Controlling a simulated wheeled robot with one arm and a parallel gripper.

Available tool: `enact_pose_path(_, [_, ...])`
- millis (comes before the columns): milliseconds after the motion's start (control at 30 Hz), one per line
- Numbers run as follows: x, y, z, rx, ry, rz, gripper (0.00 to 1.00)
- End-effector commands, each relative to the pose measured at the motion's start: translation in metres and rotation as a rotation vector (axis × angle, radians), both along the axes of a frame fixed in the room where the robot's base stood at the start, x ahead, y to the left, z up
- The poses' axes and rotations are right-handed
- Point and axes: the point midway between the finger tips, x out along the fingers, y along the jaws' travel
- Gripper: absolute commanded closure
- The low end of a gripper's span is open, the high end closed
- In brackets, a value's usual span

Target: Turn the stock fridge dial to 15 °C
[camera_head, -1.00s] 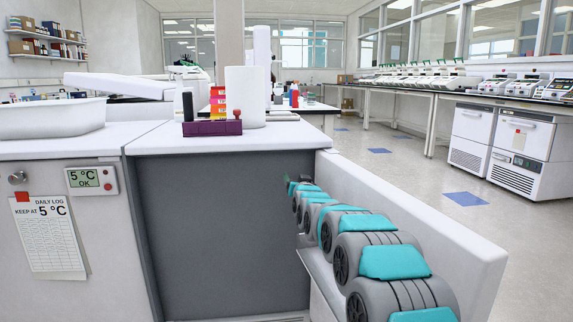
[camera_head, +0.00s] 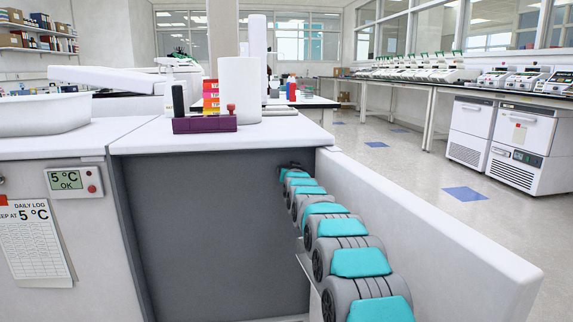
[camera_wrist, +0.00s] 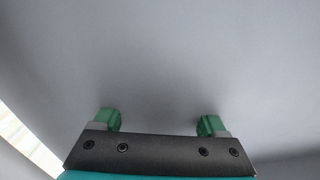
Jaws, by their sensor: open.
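A white cabinet front (camera_head: 100,225) at the left of the head view carries a small display (camera_head: 68,179) reading 5 °C OK, with a red button. A round metal knob (camera_head: 2,181) is cut off by the left picture edge. No stock fridge name is readable. My gripper (camera_wrist: 159,122) is open and empty in the wrist view, its two green fingertips wide apart before a plain grey surface. In the head view my gripper (camera_head: 292,167) is small and dark near the grey panel, right of the cabinet; its fingertips are not clear there.
A daily log sheet (camera_head: 35,242) says keep at 5 °C. A grey panel (camera_head: 215,235) stands under the white counter (camera_head: 150,137), which holds a purple rack (camera_head: 204,124) and a white cylinder (camera_head: 240,90). A white low wall (camera_head: 440,235) flanks my arm. Open floor (camera_head: 400,170) lies beyond.

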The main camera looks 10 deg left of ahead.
Motion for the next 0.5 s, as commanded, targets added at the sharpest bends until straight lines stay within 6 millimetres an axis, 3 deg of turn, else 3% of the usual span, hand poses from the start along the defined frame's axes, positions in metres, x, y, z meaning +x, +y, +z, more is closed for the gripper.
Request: enact_pose_path(500, [0.026, 0.007, 0.002, 0.000, -0.004, -0.001, 0.26])
